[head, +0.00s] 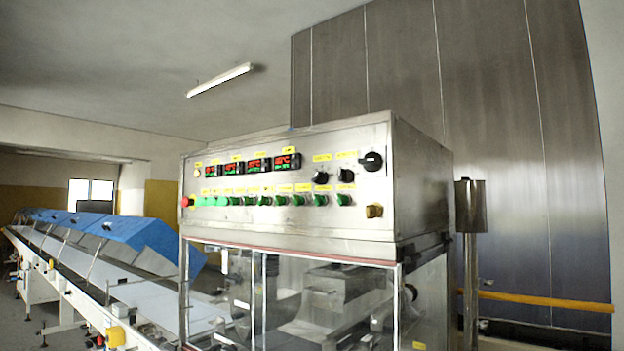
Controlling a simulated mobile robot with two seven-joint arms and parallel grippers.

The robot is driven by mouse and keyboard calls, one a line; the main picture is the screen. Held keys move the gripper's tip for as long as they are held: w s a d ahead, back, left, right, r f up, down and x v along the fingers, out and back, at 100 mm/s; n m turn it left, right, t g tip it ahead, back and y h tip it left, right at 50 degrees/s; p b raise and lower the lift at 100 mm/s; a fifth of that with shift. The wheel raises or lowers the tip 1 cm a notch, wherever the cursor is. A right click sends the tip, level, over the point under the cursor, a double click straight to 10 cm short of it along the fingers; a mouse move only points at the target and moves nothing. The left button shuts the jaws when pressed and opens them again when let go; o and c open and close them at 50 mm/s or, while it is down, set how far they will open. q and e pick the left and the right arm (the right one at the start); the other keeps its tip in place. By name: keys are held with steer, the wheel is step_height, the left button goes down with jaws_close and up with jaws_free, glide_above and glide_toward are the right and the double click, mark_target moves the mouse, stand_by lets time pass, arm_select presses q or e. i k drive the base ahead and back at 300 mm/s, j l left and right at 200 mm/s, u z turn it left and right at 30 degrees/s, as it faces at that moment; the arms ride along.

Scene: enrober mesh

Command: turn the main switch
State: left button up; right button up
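The control panel (230,225) is the front of a steel box on top of the enrober. A large black rotary switch (372,161), likely the main switch, sits at its upper right corner. Two smaller black knobs, one on the left (320,177) and one on the right (346,175), are beside it. A row of green buttons (264,200) runs below several red-and-green digital displays (259,165). A red button (187,202) is at the far left end, and a brass-coloured knob (375,211) is at the lower right. Neither of my grippers shows.
Below the panel is a glass-fronted cabinet (330,300) with machinery inside. A long conveyor with blue covers (130,235) stretches away on the left. A steel post (470,265) and a yellow rail (545,301) stand at right, before a tall metal wall (480,130).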

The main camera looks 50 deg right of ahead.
mark_target(372, 161)
steer(key=k+z, duration=0.2)
steer(key=z, duration=0.3)
steer(key=k+l+z, duration=0.2)
steer(key=z, duration=0.3)
steer(key=k+l+z, duration=0.15)
steer(key=z, duration=0.35)
